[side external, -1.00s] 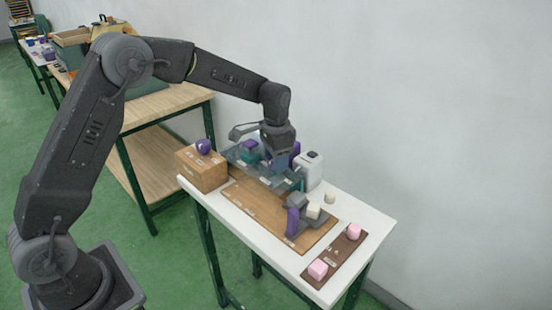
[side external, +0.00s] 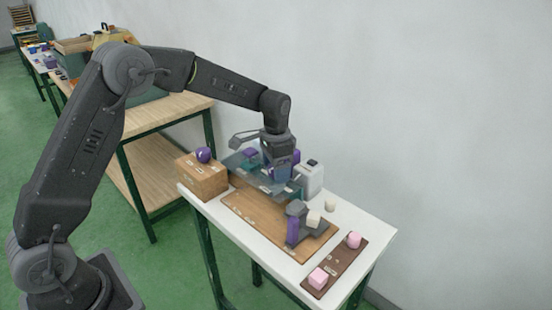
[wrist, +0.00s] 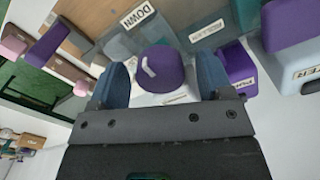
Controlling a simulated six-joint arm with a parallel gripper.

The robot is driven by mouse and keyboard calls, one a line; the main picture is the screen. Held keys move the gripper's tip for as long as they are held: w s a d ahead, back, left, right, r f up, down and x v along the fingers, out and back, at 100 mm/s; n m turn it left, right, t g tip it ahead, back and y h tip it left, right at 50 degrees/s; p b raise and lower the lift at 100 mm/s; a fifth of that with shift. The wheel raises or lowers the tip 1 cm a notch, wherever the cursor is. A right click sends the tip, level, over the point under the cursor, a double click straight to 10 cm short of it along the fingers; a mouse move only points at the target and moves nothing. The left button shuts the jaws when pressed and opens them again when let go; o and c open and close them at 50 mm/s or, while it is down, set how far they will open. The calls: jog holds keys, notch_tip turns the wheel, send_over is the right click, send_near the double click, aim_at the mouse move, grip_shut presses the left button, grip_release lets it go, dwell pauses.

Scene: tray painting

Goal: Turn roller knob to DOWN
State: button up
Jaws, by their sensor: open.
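A round purple knob (wrist: 165,72) with a white pointer mark shows in the wrist view, on a pale base. The pointer leans toward the upper left of that picture. A label reading DOWN (wrist: 139,17) lies just beyond the knob, up and to the left. My gripper (wrist: 162,66) is open, with one blue-grey finger on each side of the knob. Small gaps show between the fingers and the knob. In the side view my gripper (side external: 281,174) is low over the teal-grey fixture, and I cannot make out this knob clearly there.
A wooden box (side external: 205,180) with a purple ball knob (side external: 203,154) stands left. A white box (side external: 312,179) is close right of the gripper. A grey fixture with a purple handle (side external: 292,231) stands nearer. Pink blocks (side external: 318,278) sit on a dark board at the front right.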

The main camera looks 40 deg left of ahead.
notch_tip(320, 180, up, 14)
dwell(0.4)
jog(key=shift+f, duration=0.1)
